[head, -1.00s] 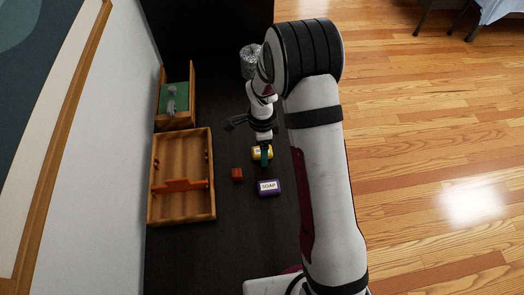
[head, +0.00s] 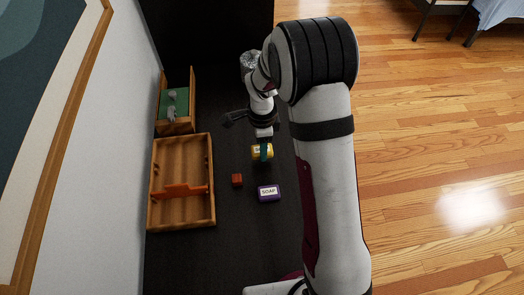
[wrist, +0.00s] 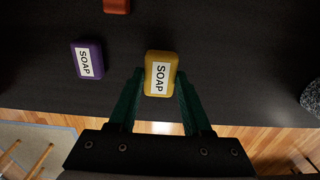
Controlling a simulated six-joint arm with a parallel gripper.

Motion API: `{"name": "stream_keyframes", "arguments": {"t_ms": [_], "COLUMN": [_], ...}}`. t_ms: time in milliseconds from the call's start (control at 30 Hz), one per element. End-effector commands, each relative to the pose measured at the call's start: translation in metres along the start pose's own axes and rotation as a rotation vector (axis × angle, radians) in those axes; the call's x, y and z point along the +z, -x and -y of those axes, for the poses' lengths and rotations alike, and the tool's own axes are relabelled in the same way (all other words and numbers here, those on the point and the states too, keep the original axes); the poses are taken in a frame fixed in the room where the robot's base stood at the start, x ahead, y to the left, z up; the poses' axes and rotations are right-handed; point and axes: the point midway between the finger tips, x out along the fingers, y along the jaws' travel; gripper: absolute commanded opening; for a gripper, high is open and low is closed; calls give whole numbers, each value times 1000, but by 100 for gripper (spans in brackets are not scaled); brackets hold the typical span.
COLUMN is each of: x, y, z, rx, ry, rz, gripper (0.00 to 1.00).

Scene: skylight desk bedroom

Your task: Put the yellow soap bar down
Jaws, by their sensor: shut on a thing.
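The yellow soap bar (wrist: 160,58) is between the green fingertips of my gripper (wrist: 160,73) in the wrist view, its SOAP label facing the camera. My gripper is shut on it. In the head view the yellow soap bar (head: 256,152) hangs at the fingers of my gripper (head: 264,153), over or on the dark desk (head: 230,240). I cannot tell whether a gap lies under it.
A purple soap bar (head: 269,193) and a red block (head: 237,180) lie nearer on the desk. A wooden tray (head: 152,210) with an orange divider and a green-lined wooden box (head: 178,127) stand left.

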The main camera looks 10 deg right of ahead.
Motion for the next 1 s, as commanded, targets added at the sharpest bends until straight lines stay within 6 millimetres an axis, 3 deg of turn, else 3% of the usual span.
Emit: {"name": "stream_keyframes", "arguments": {"t_ms": [400,667,767,833,1000], "x": [-83,-105,-97,-80,-6], "y": [60,74,75,75,78], "z": [-40,-51,-50,-49,-54], "rx": [-3,-1,0,0,-1], "ry": [-5,-1,3,6,13], "rz": [0,0,1,1,0], "gripper": [0,0,0,0,0]}}
